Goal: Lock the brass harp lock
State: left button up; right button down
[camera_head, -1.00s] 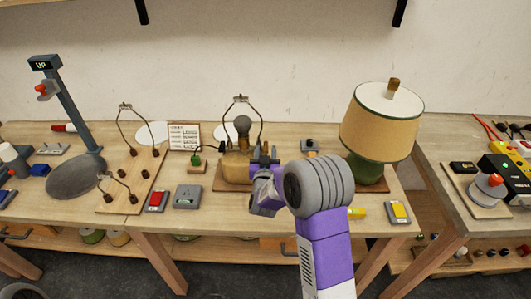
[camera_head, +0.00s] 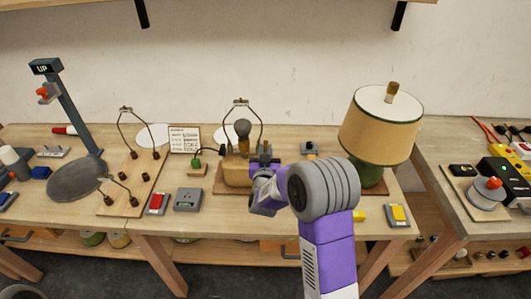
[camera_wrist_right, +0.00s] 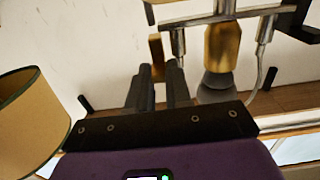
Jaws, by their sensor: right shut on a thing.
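The lamp being worked on has a wooden base (camera_head: 237,174), a grey bulb (camera_head: 243,129) and a wire harp (camera_head: 261,122) standing over it. My right gripper (camera_head: 264,152) is at the right side of this lamp, beside the harp's foot. In the right wrist view the lamp appears upside down, with a brass socket (camera_wrist_right: 222,48) and grey harp sleeves. There a small brass piece (camera_wrist_right: 157,58), apparently the harp lock, lies at the tips of my right gripper (camera_wrist_right: 158,78), which is shut on it. The fingers partly hide it.
A green lamp with a tan shade (camera_head: 383,125) stands close to the right of my arm. A harp board (camera_head: 134,183), a red switch (camera_head: 157,203) and a grey box (camera_head: 188,200) lie to the left. A yellow switch (camera_head: 398,214) lies at the front right.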

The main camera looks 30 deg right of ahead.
jog(key=c, duration=1)
grip_release()
jog(key=shift+r, duration=0.3)
jog(key=shift+c, duration=0.2)
jog(key=shift+f, duration=0.1)
jog(key=shift+s+a, duration=0.1)
jog(key=v, duration=0.7)
jog(key=shift+p, duration=0.3)
jog(key=shift+s, duration=0.1)
